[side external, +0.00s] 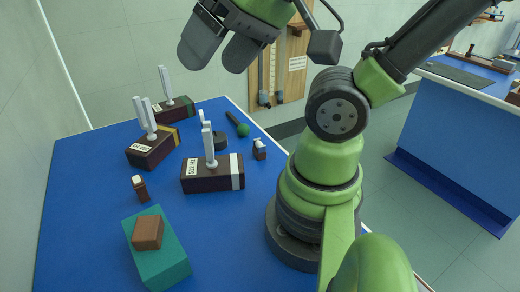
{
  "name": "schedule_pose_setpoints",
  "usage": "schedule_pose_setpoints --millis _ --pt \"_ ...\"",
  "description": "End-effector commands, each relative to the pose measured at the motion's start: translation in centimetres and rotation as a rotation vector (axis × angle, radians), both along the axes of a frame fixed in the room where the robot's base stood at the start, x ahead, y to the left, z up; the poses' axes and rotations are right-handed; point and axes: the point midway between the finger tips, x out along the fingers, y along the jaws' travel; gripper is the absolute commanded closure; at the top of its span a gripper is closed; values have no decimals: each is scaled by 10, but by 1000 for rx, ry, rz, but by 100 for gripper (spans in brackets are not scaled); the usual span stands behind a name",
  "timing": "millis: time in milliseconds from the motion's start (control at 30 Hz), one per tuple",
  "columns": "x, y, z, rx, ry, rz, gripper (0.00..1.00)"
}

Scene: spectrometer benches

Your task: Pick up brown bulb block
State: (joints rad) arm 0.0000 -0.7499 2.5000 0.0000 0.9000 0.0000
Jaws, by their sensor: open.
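A small brown block (148,233) lies on top of a teal block (172,268) at the near left of the blue table. I see no bulb on it. Two small dark brown pieces with pale tops also stand on the table: one (140,189) behind the teal block, the other (259,149) near the right edge. I cannot tell which of these the task names. My gripper (222,46) is at the top of the view, high above the table's far part, well away from all of them. Its two dark fingers are apart, with nothing seen between them.
Dark boxes with upright metal forks stand on the blue table (75,225): one in the middle (212,180), one at left (152,149), one at the back (172,111). A green-headed mallet (243,130) lies near the back right. The left front of the table is clear.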

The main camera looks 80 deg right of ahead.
Motion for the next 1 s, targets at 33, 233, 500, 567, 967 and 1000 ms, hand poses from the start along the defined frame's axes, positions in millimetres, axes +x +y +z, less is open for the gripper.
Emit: schedule_pose_setpoints --millis 33,233,500,567,967,1000 --pt "0 0 0 0 0 0 28" --pt "5 -4 -2 -30 13 9 28" --pt "50 -68 -39 -321 181 184 28" --pt "58 -89 -54 -381 235 254 28" --pt "35 -206 -176 -488 481 814 28" --pt "30 -212 -184 -483 486 853 28"
